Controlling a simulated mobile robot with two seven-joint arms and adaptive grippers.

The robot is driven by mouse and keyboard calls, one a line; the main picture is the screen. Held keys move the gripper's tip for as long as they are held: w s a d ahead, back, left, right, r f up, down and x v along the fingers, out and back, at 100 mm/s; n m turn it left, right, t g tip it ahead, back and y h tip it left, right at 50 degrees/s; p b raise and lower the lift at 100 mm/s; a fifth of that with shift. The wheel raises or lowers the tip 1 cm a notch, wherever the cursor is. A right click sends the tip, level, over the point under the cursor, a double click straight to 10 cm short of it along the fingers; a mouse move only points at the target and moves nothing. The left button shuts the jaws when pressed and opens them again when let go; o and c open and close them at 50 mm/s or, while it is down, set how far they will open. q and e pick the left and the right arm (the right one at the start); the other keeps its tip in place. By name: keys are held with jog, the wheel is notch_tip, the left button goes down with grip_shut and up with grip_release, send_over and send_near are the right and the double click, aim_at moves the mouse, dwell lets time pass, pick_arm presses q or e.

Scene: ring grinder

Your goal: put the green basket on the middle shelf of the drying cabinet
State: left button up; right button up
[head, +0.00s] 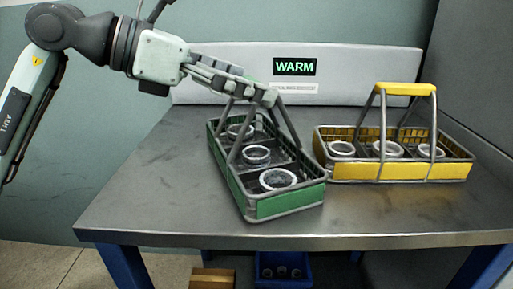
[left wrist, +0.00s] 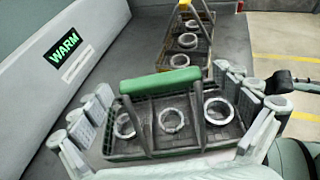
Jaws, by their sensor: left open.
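The green basket (head: 290,203) stands on the metal table, holding several pale rings in a row. Its grey handle frame rises to a green grip bar, which shows in the left wrist view (left wrist: 160,82). My left gripper (head: 262,94) is at the top of this handle, coming from the left. In the left wrist view its fingers are spread wide on either side of the green bar, with gaps to it. In the head view the gripper hides the bar. No cabinet shelf can be made out. My right gripper is not in view.
A yellow basket (head: 395,172) with rings stands close to the right of the green one. Behind is a long grey housing (head: 220,62) with a lit WARM sign (head: 294,67). The table (head: 150,195) is clear at left. A blue bin (head: 284,261) is below.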

pick_arm(q)
jog(key=shift+w+d+f, duration=0.25)
jog(key=shift+d, duration=0.25)
jog(key=c, duration=1.6)
jog(key=shift+r, duration=0.1)
jog(key=shift+c, duration=1.3)
jog(key=shift+r, duration=0.2)
